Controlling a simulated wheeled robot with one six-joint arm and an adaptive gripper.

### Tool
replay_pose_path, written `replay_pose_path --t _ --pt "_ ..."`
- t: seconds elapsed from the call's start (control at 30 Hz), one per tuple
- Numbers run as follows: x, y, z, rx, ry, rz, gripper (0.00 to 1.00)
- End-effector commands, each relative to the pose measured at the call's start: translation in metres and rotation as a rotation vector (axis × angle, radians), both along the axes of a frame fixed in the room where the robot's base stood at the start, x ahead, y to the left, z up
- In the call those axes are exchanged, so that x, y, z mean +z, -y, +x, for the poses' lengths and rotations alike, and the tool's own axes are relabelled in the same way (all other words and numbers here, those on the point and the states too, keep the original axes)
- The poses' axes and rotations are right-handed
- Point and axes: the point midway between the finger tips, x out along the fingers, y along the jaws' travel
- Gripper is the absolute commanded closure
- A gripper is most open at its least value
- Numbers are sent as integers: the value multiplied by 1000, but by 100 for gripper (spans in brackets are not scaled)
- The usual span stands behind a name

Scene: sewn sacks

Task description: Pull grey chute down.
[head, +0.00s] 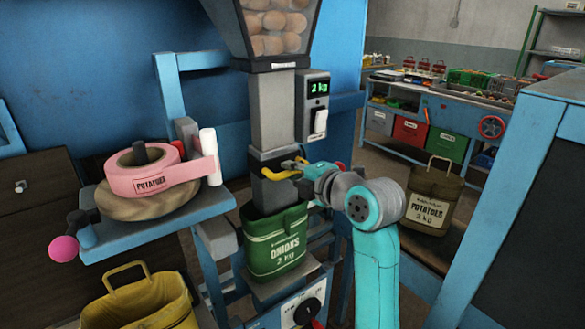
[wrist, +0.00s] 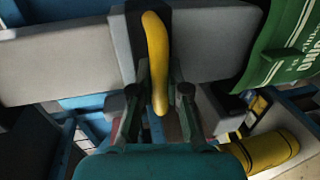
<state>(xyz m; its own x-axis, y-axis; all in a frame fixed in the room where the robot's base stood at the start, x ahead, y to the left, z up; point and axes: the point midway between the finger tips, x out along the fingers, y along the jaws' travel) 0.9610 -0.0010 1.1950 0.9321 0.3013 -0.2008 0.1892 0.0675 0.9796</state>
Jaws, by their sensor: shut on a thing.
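The grey chute (head: 272,110) hangs upright under a clear hopper (head: 272,28) of potatoes. Its darker lower sleeve (head: 263,192) carries a yellow handle (head: 280,175). My gripper (head: 295,167) comes from the right and is shut on this handle. In the wrist view the handle (wrist: 155,45) stands between my gripper's fingers (wrist: 158,88), with the grey chute (wrist: 205,45) behind it. A green sack (head: 275,246) marked ONIONS 2 KG stands below. The sleeve's lower end is at the sack's mouth; I cannot tell how far inside it reaches.
A scale display (head: 318,87) reading 2 kg is right of the chute. A pink tape roll (head: 145,172) marked POTATOES sits on a blue shelf at left. A yellow sack (head: 140,305) is at lower left. A brown POTATOES sack (head: 430,200) stands at right, near a blue frame (head: 505,190).

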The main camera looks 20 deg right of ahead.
Motion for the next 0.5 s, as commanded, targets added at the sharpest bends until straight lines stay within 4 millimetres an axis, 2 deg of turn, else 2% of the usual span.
replay_pose_path --t 0.03,0.13,0.17,0.27,0.5 --pt "-7 0 0 0 -16 -2 100" --pt "-8 0 0 0 -18 -2 100" --pt "-8 0 0 0 -19 -2 83" --pt "-8 0 0 0 -20 -1 59" --pt "-5 0 0 0 -13 -1 59"
